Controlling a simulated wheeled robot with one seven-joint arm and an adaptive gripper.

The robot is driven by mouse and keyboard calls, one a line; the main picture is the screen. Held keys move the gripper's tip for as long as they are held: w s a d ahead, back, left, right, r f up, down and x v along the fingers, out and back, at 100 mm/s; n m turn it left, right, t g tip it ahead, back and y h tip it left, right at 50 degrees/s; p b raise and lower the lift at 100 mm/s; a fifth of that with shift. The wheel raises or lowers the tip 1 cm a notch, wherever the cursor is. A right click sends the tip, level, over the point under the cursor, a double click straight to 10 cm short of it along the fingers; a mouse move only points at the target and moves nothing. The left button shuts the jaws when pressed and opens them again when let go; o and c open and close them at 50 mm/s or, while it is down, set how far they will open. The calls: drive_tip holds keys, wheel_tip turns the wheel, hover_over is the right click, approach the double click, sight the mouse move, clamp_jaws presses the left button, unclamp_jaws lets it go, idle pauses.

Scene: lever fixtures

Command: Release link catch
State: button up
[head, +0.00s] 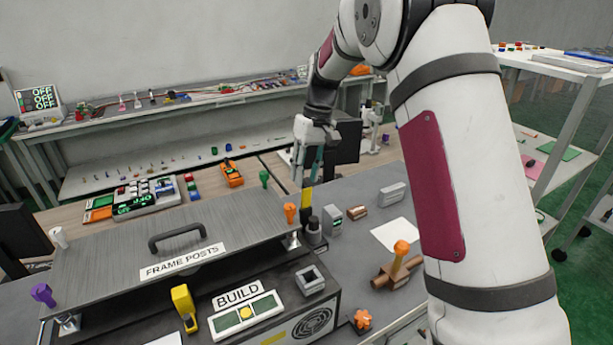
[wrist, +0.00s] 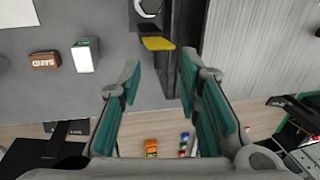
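A yellow-tipped lever (head: 306,198) stands at the right end of the grey frame plate, beside a black round post (head: 313,230). In the wrist view its yellow tab (wrist: 157,43) shows ahead of the fingers, slightly left of the dark frame edge. No label marks a link catch, so I cannot tell for sure that this is it. My gripper (head: 307,168) is above and behind the lever, fingers pointing down.
The frame plate (head: 110,255) has a black handle (head: 177,237) and coloured corner pegs. A second yellow lever (head: 185,306) stands near the BUILD panel (head: 247,312). An orange-knobbed brown fixture (head: 398,268) stands farther right.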

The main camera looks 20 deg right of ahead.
drive_tip(key=shift+a+f, duration=0.2)
drive_tip(key=shift+f, duration=0.6)
drive_tip(key=shift+c, duration=0.2)
